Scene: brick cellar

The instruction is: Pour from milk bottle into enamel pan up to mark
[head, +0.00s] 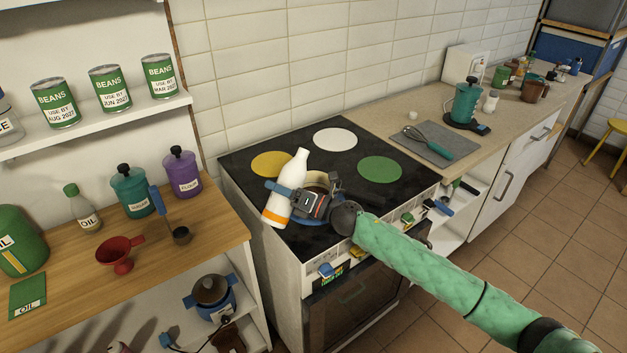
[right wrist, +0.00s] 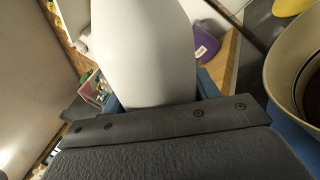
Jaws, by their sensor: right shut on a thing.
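The milk bottle (head: 296,172) is white with an orange band near its base. It leans, with its neck up and to the right, over the front left of the stove. My right gripper (head: 285,190) is shut around its body; in the right wrist view the bottle (right wrist: 140,50) fills the space between the fingers. In the head view my gripper mostly hides the pan (head: 318,177). My left gripper is out of view.
The stove top (head: 345,160) has yellow (head: 271,164), white (head: 335,140) and green (head: 380,170) discs. A wooden counter at the left holds a red funnel (head: 120,255) and canisters. A whisk (head: 425,140) lies on a grey mat at the right.

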